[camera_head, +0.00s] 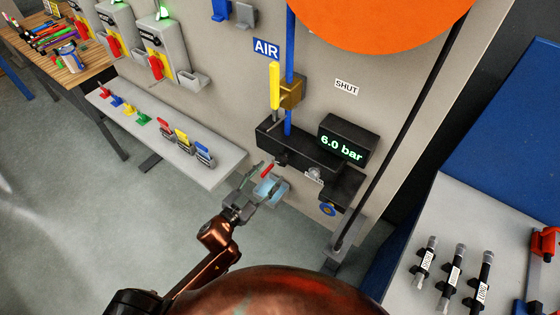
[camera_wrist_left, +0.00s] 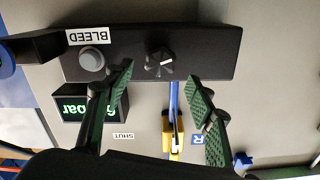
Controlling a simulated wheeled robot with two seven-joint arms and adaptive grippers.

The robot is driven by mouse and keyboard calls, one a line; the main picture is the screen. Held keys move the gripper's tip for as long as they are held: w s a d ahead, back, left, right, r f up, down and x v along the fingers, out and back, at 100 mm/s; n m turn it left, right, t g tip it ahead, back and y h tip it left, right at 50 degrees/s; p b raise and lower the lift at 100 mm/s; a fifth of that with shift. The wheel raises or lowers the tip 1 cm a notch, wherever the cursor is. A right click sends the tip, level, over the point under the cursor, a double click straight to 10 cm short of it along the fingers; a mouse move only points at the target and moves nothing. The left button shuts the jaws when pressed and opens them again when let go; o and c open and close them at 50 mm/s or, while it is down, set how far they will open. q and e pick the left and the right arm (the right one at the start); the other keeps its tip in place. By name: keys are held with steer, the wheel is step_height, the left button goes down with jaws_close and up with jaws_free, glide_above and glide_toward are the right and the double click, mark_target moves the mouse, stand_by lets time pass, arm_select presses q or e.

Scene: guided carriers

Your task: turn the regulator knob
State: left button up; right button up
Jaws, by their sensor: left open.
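The regulator knob (camera_wrist_left: 158,63) is a small dark knob with a pale mark, on the front of a black box in the left wrist view. In the head view the knob (camera_head: 281,158) is small and dark on the black box (camera_head: 298,150). My left gripper (camera_head: 273,179) is open in front of the box. In the left wrist view its fingers (camera_wrist_left: 160,74) are spread, one to each side of the knob's place in the picture. The knob shows clear between them, with no visible contact. My right gripper is not in view.
A display (camera_head: 343,141) reads 6.0 bar. A round button (camera_wrist_left: 91,59) sits beside the BLEED label (camera_wrist_left: 87,36). A yellow lever (camera_head: 274,86) stands on the blue pipe above the box. A grey shelf (camera_head: 225,165) with colored tags and clips is at the left.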

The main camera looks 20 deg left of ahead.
mark_target(279, 162)
arm_select(q)
steer(key=x, duration=0.6)
steer(key=shift+w+p, duration=0.2)
steer(key=shift+p, duration=0.2)
steer(key=shift+w+d+f, duration=0.1)
steer(key=shift+w+d, duration=0.05)
steer(key=shift+w, duration=0.25)
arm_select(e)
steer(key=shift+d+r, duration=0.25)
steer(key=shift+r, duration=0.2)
arm_select(q)
steer(key=c, duration=1.2)
steer(key=shift+o, duration=0.2)
steer(key=n+p, duration=0.2)
steer(key=shift+r+p, duration=0.25)
steer(key=shift+p, duration=0.1)
steer(key=shift+n+p, duration=0.6)
steer(key=shift+n, duration=0.2)
steer(key=shift+f, duration=0.2)
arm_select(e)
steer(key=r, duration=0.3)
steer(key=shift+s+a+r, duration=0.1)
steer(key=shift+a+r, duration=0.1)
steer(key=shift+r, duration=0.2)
